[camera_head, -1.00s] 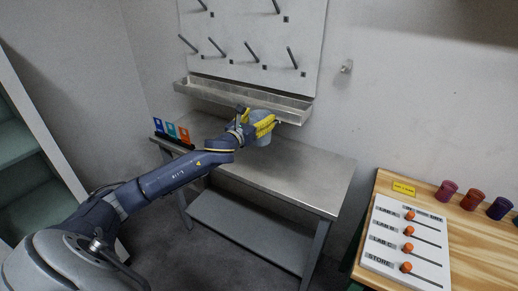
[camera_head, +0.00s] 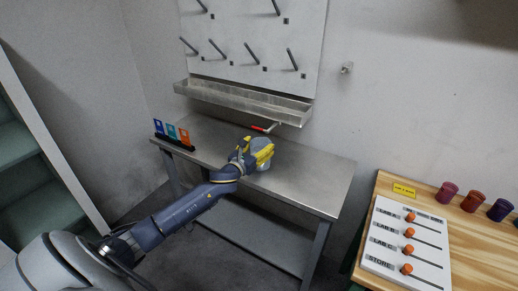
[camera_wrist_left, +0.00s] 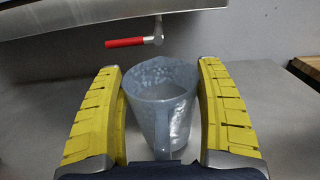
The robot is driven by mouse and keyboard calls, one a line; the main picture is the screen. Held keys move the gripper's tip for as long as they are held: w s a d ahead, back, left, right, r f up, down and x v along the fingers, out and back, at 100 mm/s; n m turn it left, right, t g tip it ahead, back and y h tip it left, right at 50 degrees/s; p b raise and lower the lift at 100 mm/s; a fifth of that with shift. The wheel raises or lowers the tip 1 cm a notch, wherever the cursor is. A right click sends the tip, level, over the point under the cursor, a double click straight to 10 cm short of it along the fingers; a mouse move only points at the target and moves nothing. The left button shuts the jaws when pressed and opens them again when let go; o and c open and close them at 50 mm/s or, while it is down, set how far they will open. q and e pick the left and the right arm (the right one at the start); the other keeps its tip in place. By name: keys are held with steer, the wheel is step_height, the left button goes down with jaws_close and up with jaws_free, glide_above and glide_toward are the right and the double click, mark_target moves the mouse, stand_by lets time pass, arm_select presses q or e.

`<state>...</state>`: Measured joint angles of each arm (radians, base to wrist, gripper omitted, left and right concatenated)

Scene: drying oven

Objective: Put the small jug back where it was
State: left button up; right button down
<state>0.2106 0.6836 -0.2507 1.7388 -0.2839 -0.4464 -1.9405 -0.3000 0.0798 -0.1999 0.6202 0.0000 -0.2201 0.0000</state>
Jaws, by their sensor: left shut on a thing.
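The small jug (camera_wrist_left: 162,105) is a translucent grey-blue vessel with its handle facing my wrist. In the left wrist view it stands upright between the yellow fingers of my left gripper (camera_wrist_left: 163,115), which is shut on it. The fingers hide part of the jug there. I cannot tell whether its base touches the bench. My right gripper is not in view.
A pegboard (camera_head: 255,30) with several empty pegs hangs above a metal trough (camera_head: 245,100). A red-handled tap (camera_head: 262,128) sits below the trough. Coloured cards (camera_head: 171,132) stand at the bench's left. A wooden table (camera_head: 470,245) at right holds a slider board (camera_head: 408,245) and cups (camera_head: 473,201).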

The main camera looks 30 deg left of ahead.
arm_select(q)
steer(key=shift+f, duration=0.4)
steer(key=shift+f, duration=0.15)
steer(key=o, duration=1.6)
steer(key=shift+f, duration=0.1)
